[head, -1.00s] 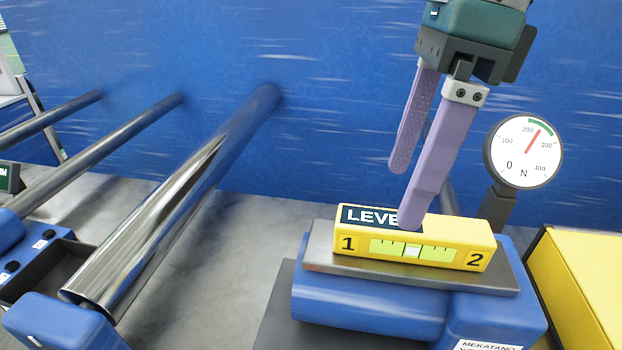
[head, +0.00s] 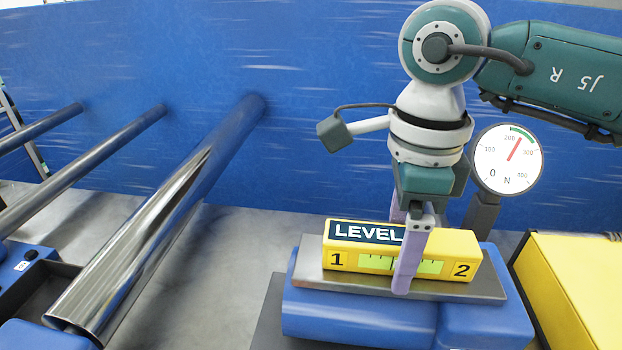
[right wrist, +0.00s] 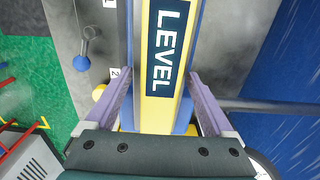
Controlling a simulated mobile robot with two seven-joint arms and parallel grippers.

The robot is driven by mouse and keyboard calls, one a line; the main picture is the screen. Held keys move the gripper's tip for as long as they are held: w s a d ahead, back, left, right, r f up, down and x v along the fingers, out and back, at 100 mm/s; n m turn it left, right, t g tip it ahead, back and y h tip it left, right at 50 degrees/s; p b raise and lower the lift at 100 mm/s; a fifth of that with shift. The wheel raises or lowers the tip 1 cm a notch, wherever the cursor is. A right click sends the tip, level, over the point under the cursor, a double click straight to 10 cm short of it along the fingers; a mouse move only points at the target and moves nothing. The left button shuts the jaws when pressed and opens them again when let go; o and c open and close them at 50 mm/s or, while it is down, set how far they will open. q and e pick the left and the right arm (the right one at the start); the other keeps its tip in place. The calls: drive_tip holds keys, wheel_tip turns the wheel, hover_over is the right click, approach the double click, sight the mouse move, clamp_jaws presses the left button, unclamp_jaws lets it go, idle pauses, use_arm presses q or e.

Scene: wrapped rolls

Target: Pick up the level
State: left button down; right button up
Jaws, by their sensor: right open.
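The level (head: 350,256) is a yellow bar with a dark LEVEL label, a green vial window and the numbers 1 and 2. It lies on a grey metal plate (head: 480,291) on top of a blue base. My right gripper (head: 400,255) points down over the level's right half. One purple finger stands in front of the level and the other is behind it, mostly hidden. In the right wrist view the level (right wrist: 163,60) runs between the two open fingers (right wrist: 163,105), with gaps on both sides. My left gripper is not in view.
A round dial gauge (head: 508,160) stands just behind the level, close to my right arm. A yellow box (head: 570,285) is at the right. Shiny metal bars (head: 150,230) lie at the left. A blue wall (head: 250,60) closes the back.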

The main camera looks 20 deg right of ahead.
drive_tip(key=shift+c, duration=0.2)
clamp_jaws()
idle(0.5)
